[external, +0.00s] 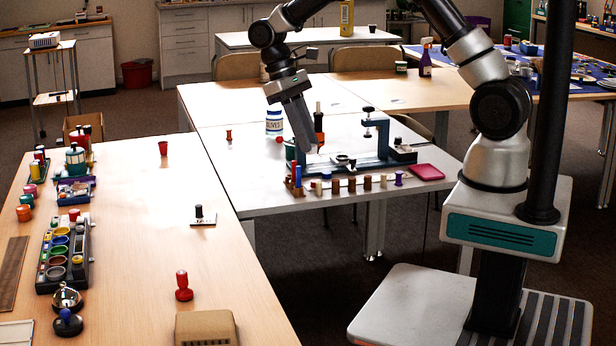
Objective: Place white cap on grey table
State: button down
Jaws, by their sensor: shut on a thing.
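My gripper (306,146) points down over the pale grey table (232,176), close to the left end of a blue-and-dark bench device. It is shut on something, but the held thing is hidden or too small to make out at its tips. I cannot pick out a white cap for certain.
The blue-and-dark device (372,158) stands right of my gripper. Several small pegs (351,185) line the table's front edge, with a pink-red tray (427,172) to the right. The grey table's left part is mostly clear. A wooden table (150,250) adjoins it on the left.

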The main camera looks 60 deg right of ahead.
jog(key=r+p, duration=0.1)
jog(key=p, duration=0.1)
jog(key=r+p, duration=0.1)
jog(key=shift+s+r+p, duration=0.25)
jog(key=shift+s+p, duration=0.1)
jog(key=shift+s, duration=0.05)
jog(key=shift+s+a+r+p, duration=0.15)
jog(key=shift+s+p, duration=0.15)
jog(key=shift+p, duration=0.95)
jog(key=shift+f, duration=0.2)
jog(key=shift+w+f, duration=0.1)
jog(key=shift+f, duration=0.1)
jog(key=w+a+f+n+t+b, duration=0.4)
jog(key=w+a+f+n+b, duration=0.3)
jog(key=n, duration=0.9)
jog(key=w+a+f+n+t+h+b, duration=0.1)
jog(key=w+a+f+n+t+b, duration=0.4)
jog(key=w+n, duration=0.6)
jog(key=a+f+n+b, duration=0.2)
jog(key=a+f+n, duration=0.1)
jog(key=n, duration=0.3)
jog(key=shift+w+a+f, duration=0.2)
jog(key=shift+w+a, duration=0.1)
jog(key=shift+a, duration=0.35)
